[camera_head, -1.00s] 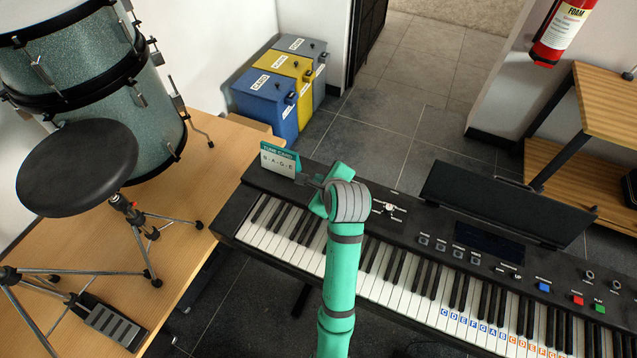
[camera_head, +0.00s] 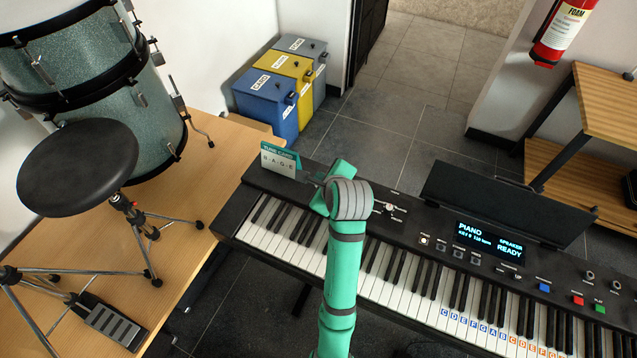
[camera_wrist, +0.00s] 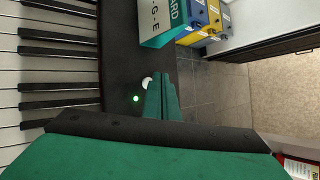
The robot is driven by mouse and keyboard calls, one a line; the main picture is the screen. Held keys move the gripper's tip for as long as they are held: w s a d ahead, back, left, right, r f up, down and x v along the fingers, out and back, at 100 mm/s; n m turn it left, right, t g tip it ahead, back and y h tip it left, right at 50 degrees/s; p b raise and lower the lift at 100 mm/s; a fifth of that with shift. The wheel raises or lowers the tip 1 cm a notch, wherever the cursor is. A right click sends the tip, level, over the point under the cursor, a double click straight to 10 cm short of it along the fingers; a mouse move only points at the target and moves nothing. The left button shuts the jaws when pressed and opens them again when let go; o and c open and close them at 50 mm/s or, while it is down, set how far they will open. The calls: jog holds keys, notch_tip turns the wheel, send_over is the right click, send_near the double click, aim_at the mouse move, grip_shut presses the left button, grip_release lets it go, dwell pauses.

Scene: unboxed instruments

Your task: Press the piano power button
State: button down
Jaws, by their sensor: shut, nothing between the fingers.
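The black digital piano (camera_head: 250,170) runs from the middle to the lower right in the head view. Its display (camera_head: 488,240) is lit and reads PIANO, SPEAKER and READY. In the wrist view, a pale round button (camera_wrist: 147,82) sits on the piano panel beside a lit green light (camera_wrist: 136,98). My gripper (camera_head: 313,181) is over the left end of the panel. In the wrist view its shut teal fingers (camera_wrist: 160,88) are at the button and partly cover it. I cannot tell whether they touch it.
A tune card (camera_head: 280,160) stands on the piano just left of my gripper. A music stand (camera_head: 505,205) rises behind the display. A drum stool (camera_head: 78,168) and a wooden platform (camera_head: 185,235) are at left. Coloured bins (camera_head: 265,100) stand behind.

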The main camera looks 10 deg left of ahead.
jog(key=shift+r, duration=0.1)
jog(key=shift+r, duration=2.9)
